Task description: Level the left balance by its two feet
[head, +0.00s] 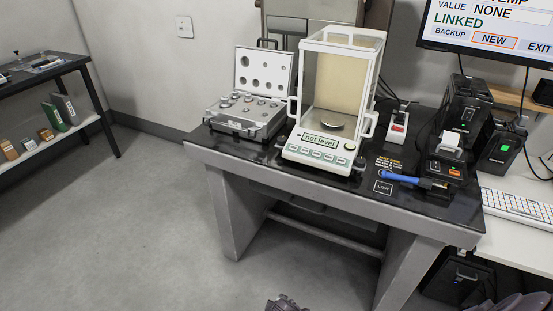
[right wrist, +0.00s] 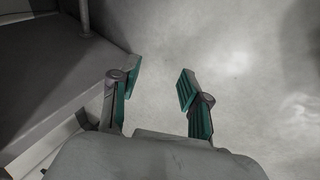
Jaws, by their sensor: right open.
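The left balance (head: 294,152) stands on the dark weighing table, with a tall glass draft shield and a round pan (head: 332,124) inside. Its display (head: 320,140) reads "not level". A round yellowish spot, perhaps the bubble level (head: 350,146), is at the front right; its bubble is too small to read. A dark front-left foot (head: 280,143) and front-right foot (head: 359,164) show at its base. My right gripper (right wrist: 160,80) is open and empty above bare floor, away from the balance. A grey piece of one of my arms shows at the head view's bottom edge, fingers hidden.
An open weight case (head: 250,125) stands left of the balance. A blue-handled tool (head: 398,177), a small printer (head: 445,170) and a red-and-white device (head: 398,128) lie to its right. A monitor (head: 490,28) hangs at the upper right. The floor (head: 140,225) in front is clear.

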